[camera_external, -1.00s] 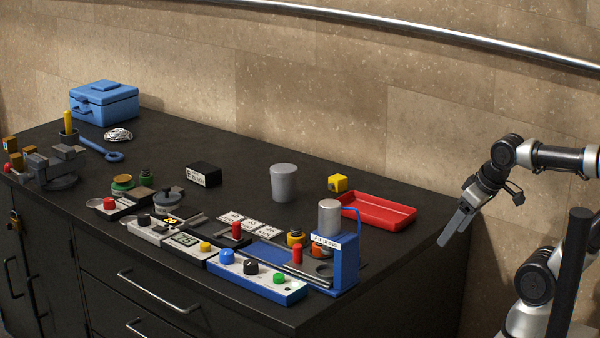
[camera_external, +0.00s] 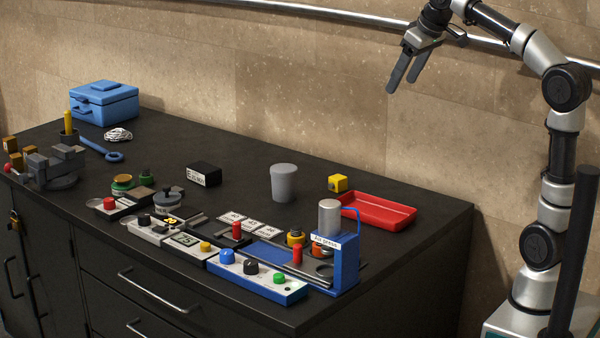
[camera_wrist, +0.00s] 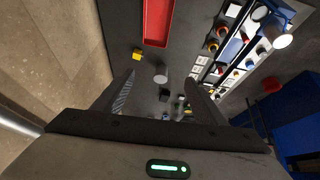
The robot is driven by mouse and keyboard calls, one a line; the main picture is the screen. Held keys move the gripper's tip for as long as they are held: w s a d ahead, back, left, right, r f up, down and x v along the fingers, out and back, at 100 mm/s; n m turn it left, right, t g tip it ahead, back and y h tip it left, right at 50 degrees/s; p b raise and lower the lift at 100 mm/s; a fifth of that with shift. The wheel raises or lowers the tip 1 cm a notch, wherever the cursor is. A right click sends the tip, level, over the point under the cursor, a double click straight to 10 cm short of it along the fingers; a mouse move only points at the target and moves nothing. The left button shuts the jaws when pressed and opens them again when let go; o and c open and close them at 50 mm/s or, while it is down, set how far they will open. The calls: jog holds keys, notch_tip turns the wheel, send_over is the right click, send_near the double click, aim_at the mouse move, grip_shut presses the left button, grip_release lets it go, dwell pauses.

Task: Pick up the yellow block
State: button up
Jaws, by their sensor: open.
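The yellow block (camera_external: 338,183) sits on the dark bench top near the back edge, just left of the red tray. In the wrist view the yellow block (camera_wrist: 138,54) is a small shape at upper left of centre, below the red tray and above the left fingertip. My gripper (camera_external: 402,88) is open and empty, high above the bench, up and to the right of the block. It also shows in the wrist view (camera_wrist: 158,76) with its two fingers spread apart. Nothing hides the block.
The red tray (camera_external: 410,223) lies right beside the block. A grey cylinder (camera_external: 284,184) stands to its left. The blue air press (camera_external: 346,268) with a metal cylinder stands in front. The wall (camera_external: 330,95) rises close behind the bench.

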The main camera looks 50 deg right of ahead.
jog(key=w+d+p, duration=0.5)
jog(key=w+d, duration=0.1)
jog(key=w, duration=0.6)
jog(key=p, duration=0.5)
send_over(337, 177)
jog(key=s, duration=0.3)
jog(key=shift+y, duration=0.3)
notch_tip(337, 177, down, 32)
jog(key=shift+f, duration=0.1)
jog(key=shift+x, duration=3)
jog(key=shift+w, duration=0.15)
